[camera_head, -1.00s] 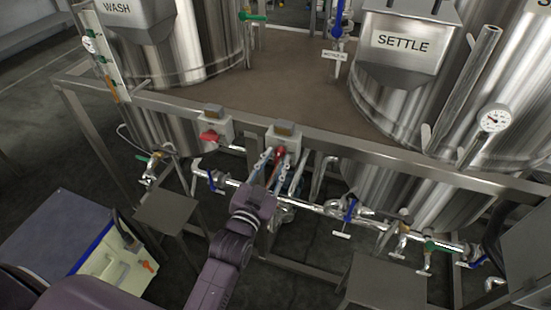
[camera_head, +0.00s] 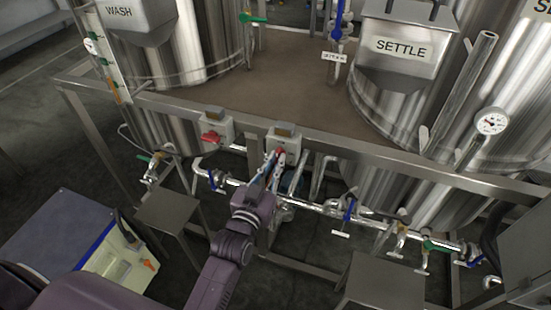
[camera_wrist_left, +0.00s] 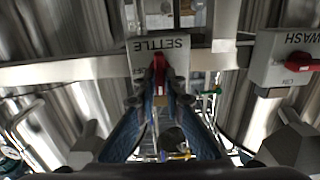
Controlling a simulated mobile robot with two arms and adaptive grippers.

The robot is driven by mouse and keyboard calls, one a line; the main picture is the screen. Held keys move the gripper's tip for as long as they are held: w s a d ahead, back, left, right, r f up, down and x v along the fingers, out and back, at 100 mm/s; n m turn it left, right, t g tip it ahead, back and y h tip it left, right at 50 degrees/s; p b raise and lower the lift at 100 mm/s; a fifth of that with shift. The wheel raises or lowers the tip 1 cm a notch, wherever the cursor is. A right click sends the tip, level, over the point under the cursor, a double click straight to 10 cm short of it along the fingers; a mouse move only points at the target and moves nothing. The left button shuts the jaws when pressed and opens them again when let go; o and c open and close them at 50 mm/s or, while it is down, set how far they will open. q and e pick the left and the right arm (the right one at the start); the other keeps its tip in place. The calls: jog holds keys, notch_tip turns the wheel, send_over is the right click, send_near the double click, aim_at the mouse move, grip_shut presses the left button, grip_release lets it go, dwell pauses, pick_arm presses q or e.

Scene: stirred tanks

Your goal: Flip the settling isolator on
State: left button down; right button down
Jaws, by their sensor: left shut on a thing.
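The settling isolator (camera_head: 284,138) is a pale box on the front rail of the tank frame. In the left wrist view it appears upside down, with a SETTLE label (camera_wrist_left: 160,45). Its red handle (camera_wrist_left: 158,68) points toward my left gripper. My left gripper (camera_head: 275,162) is at the front of the box, its fingers closed on the handle's end. In the left wrist view the gripper (camera_wrist_left: 160,101) hides part of the handle. Its present on or off position cannot be read. My right gripper is not in view.
A similar wash isolator (camera_head: 216,127) with a red handle (camera_head: 211,138) sits to the left on the same rail. Pipes with valves (camera_head: 330,208) run below the rail. The SETTLE tank (camera_head: 385,100) stands behind, and a small stand (camera_head: 166,211) is at the lower left.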

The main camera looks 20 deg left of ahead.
pick_arm(q)
jog(key=c, duration=2)
grip_release()
jog(key=s, duration=1.2)
jog(key=shift+a, duration=0.2)
